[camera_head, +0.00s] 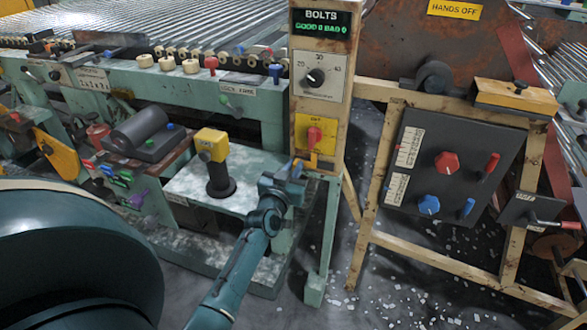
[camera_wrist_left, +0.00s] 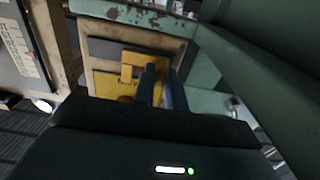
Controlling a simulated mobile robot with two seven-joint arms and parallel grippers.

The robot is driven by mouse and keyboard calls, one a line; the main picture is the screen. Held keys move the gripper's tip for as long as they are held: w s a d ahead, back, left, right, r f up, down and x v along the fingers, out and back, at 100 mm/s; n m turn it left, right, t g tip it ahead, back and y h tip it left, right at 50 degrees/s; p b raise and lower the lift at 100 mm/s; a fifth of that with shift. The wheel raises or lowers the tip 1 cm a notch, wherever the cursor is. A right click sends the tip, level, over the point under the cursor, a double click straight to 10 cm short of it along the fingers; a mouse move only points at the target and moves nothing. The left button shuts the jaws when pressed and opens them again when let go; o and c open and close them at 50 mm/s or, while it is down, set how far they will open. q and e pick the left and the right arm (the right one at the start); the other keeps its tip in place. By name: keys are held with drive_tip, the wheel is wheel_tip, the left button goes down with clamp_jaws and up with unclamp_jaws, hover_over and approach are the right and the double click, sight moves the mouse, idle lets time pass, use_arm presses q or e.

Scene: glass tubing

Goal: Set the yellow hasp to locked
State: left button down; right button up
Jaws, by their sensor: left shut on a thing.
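The yellow hasp (camera_wrist_left: 136,62) shows in the left wrist view as a small yellow strap beside a grey plate on the beige post. My left gripper (camera_head: 294,170) is at the lower left of that post in the head view. I cannot tell the hasp's exact angle. My right gripper is in neither view.
A yellow plate with a red knob (camera_head: 314,137) sits just above the gripper, under a dial (camera_head: 316,77). A green frame (camera_head: 274,130) stands close on the left. A black-and-yellow upright handle (camera_head: 213,160) is farther left. A dark control panel (camera_head: 455,165) is on the right.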

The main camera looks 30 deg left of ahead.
sight(309, 164)
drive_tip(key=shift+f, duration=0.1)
use_arm(q)
drive_tip(key=shift+w+d+r+p, duration=0.15)
drive_tip(key=shift+d+p, duration=0.25)
drive_tip(key=shift+d, duration=0.2)
drive_tip(key=shift+w+d+p, duration=0.1)
drive_tip(key=shift+d+p, duration=0.25)
drive_tip(key=shift+d, duration=0.45)
drive_tip(key=shift+f, duration=0.2)
drive_tip(key=c, duration=1.4)
unclamp_jaws()
drive_tip(key=shift+w+d, duration=0.1)
drive_tip(key=shift+c, duration=0.2)
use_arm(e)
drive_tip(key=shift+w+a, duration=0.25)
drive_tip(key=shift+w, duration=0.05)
